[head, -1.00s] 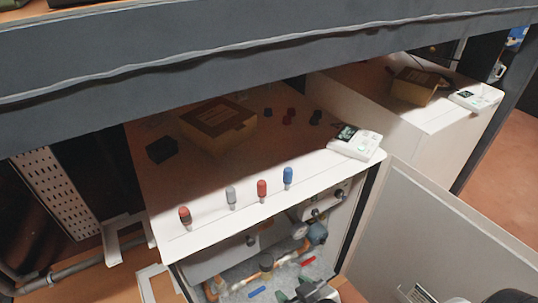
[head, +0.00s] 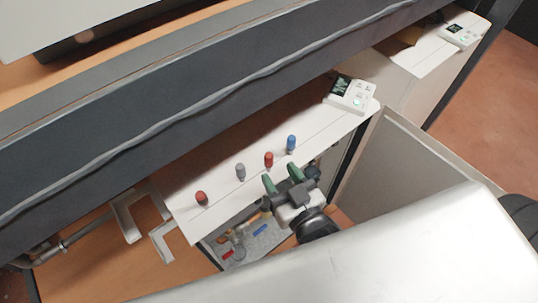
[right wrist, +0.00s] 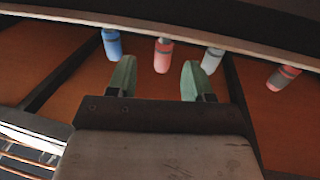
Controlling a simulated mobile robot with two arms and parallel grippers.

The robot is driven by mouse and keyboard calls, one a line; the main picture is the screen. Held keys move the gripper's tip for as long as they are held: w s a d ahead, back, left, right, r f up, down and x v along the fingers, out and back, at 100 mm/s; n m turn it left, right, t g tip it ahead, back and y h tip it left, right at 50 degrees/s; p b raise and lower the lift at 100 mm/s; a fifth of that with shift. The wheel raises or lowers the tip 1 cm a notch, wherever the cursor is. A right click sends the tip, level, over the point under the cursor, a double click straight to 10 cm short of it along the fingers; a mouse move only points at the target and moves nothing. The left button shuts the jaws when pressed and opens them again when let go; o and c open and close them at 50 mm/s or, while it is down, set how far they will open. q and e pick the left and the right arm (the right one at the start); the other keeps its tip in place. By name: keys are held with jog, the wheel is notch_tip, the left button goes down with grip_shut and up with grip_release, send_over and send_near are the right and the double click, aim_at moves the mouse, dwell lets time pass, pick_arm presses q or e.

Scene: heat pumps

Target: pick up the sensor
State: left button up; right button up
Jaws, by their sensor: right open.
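Small capped cylinders stand in a row along the front edge of the white heat pump top: a red one (head: 201,198) at the left, a grey one (head: 240,172), a second red one (head: 269,159) and a blue one (head: 291,144). I cannot tell which is the sensor. My right gripper (head: 282,178) is open with green fingers, in front of the second red and blue cylinders. In the right wrist view, the second red cylinder (right wrist: 163,55) lies between and beyond the open fingertips (right wrist: 157,74), with nothing held. My left gripper is out of view.
A white controller with a display (head: 351,94) sits at the top's right corner. A dark beam (head: 200,125) crosses above the unit and hides its rear. An open panel (head: 425,160) stands to the right. Pipes and valves (head: 238,245) show below the front edge.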

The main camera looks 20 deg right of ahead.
aim_at(271, 164)
jog(key=w, duration=0.3)
jog(key=w+a, duration=0.1)
jog(key=w, duration=0.2)
jog(key=shift+w+a+r, duration=0.1)
jog(key=shift+w+a, duration=0.1)
jog(key=shift+w, duration=0.1)
grip_shut()
